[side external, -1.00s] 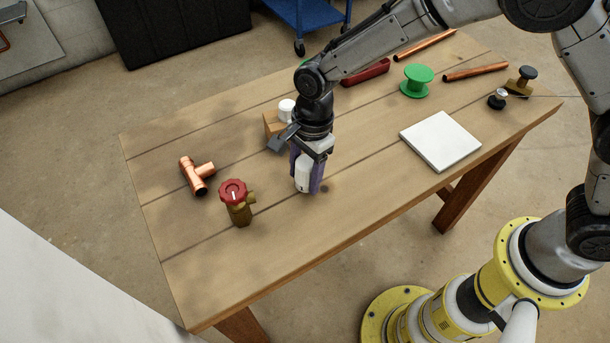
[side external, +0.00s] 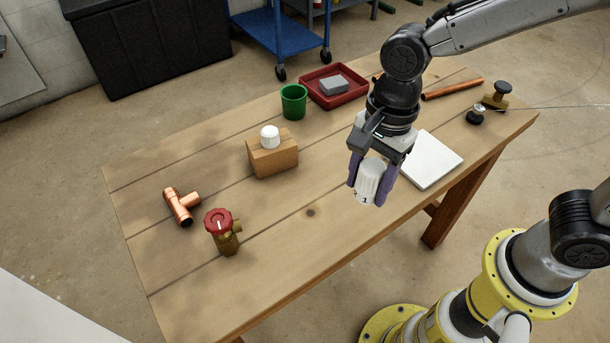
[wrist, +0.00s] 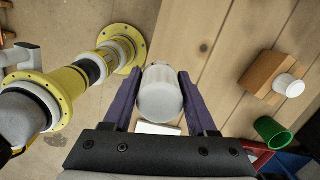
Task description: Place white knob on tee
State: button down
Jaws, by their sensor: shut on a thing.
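In the wrist view the white knob (wrist: 160,95) sits between the two fingers of my gripper (wrist: 160,88). The copper tee (side external: 181,206) lies on the table at the left, well apart from my gripper. The tee does not show in the wrist view.
A brass valve with a red handwheel (side external: 220,226) stands just right of the tee. A wooden block (side external: 273,160) with a white cap (side external: 270,137) stands mid-table. A green cup (side external: 293,102), red tray (side external: 335,98) and white tile (side external: 432,160) lie beyond. The front middle is clear.

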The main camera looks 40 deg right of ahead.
jog(key=shift+s+r+m, duration=0.15)
jog(key=shift+m, duration=0.15)
jog(key=w+a+r+m, duration=0.2)
jog(key=w+a+r, duration=0.3)
jog(key=w, duration=0.2)
send_over(183, 211)
jog(key=shift+m, duration=0.3)
jog(key=shift+d+f, duration=0.15)
jog(key=shift+f, duration=2.7)
jog(key=shift+d+f, duration=0.15)
jog(key=shift+f, duration=4.3)
jog(key=shift+f, duration=0.15)
